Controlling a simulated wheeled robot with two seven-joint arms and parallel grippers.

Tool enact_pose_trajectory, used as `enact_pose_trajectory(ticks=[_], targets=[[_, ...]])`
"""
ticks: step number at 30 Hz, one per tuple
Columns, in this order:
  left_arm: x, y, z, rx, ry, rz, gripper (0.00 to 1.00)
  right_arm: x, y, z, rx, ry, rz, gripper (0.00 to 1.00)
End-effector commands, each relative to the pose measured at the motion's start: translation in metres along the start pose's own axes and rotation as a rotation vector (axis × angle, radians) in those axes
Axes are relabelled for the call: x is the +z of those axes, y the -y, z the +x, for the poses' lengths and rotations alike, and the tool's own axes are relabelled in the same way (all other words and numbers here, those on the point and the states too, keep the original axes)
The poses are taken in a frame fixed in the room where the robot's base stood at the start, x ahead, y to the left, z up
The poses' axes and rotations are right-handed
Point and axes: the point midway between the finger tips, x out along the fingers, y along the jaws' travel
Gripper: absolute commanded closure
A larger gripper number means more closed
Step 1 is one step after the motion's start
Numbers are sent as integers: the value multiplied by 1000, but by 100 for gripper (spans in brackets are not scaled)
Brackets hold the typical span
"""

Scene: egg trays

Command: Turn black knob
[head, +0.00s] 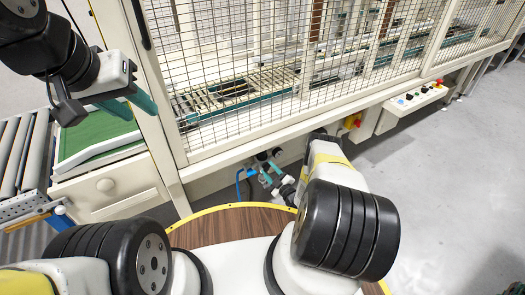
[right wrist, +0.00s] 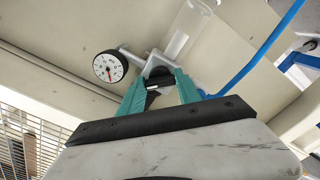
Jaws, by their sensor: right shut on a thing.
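The black knob (right wrist: 158,73) is in the right wrist view, just below a pale fitting. My right gripper (right wrist: 160,85) has its teal fingers around the knob, one on each side, and is shut on it. In the head view, my right arm reaches down to the fittings below the caged machine, and the knob is too small to make out there. My left gripper (head: 143,100) is at the upper left, above the green mat, with teal fingers; I cannot tell how wide they stand.
A round pressure gauge (right wrist: 110,67) sits left of the knob. A blue hose (right wrist: 255,60) runs to its right. The caged machine (head: 270,60) stands ahead, with a button panel (head: 413,100) at right. A roller conveyor (head: 20,150) is at left. Grey floor at right is clear.

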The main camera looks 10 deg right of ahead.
Motion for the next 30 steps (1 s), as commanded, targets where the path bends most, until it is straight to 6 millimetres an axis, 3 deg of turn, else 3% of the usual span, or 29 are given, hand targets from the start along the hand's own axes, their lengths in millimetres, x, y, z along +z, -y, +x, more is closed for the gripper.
enact_pose_trajectory(ticks=[30], targets=[[0, 0, 0, 0, 0, 0, 64, 0, 1, -1, 0, 1, 967, 100]])
